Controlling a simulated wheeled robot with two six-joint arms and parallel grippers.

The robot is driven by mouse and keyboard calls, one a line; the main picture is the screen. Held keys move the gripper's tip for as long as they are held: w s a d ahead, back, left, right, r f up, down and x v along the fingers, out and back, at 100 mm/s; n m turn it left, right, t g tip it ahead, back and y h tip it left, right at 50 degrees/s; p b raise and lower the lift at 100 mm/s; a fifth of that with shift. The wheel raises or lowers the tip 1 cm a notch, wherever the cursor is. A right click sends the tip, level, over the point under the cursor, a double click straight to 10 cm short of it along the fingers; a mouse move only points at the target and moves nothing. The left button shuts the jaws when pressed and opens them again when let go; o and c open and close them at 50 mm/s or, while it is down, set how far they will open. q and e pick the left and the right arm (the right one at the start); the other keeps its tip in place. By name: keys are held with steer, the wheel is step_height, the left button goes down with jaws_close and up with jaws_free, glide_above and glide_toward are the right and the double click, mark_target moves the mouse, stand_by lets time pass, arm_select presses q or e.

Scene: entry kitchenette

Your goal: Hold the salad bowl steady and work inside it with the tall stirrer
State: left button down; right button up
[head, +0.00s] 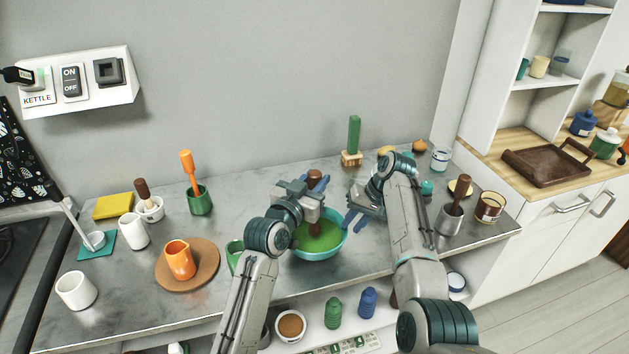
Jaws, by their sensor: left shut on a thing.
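The salad bowl (320,256) is teal with green contents and stands near the front edge of the counter. The tall stirrer (315,229) is dark brown and upright, its lower end in the green contents, so its tip is hidden. My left gripper (317,184) is shut on the stirrer's upper part, above the bowl. My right gripper (357,206) is at the bowl's right side, with its blue fingers apart. I cannot tell whether a finger touches the rim.
A green mug (235,256) stands close left of the bowl, partly behind my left arm. An orange jug (179,260) stands on a round brown board (205,273). A metal cup (449,219) with a brown-handled tool stands at right. A green brush (353,137) stands behind.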

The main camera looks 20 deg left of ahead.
mark_target(346, 233)
steer(key=shift+x, duration=2.15)
steer(key=shift+c, duration=0.4)
jaws_close()
steer(key=shift+d, duration=0.1)
arm_select(q)
steer(key=shift+d+f, duration=0.1)
steer(key=shift+f, duration=1.15)
steer(key=shift+f, duration=0.7)
arm_select(e)
steer(key=shift+f, duration=0.1)
arm_select(q)
steer(key=shift+r, duration=0.15)
